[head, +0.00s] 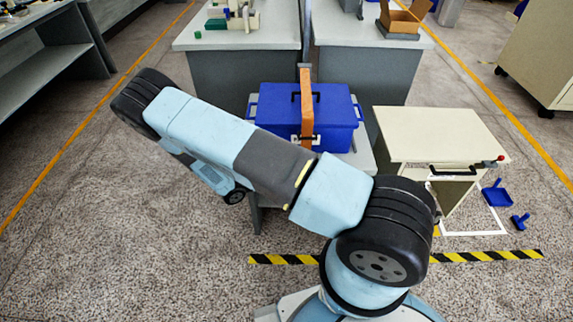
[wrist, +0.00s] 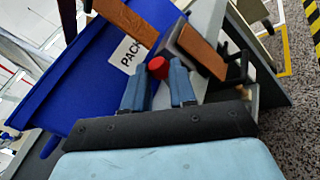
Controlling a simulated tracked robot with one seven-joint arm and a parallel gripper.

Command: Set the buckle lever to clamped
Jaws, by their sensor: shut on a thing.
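A blue box (head: 345,118) labelled PACK stands on a low grey table, with an orange strap (head: 306,100) around it. In the wrist view the box (wrist: 85,80) fills the left and the strap (wrist: 200,50) crosses the top. A grey buckle part (wrist: 172,42) sits on the strap. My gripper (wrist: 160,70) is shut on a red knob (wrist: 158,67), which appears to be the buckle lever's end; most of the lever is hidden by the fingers. In the head view my arm hides the gripper. I cannot tell the lever's angle.
A cream cabinet (head: 440,135) with a red-tipped handle stands to the right. A blue dustpan (head: 497,195) lies on the floor beside it. Benches (head: 240,38) stand behind the box. Striped tape (head: 480,256) marks the floor.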

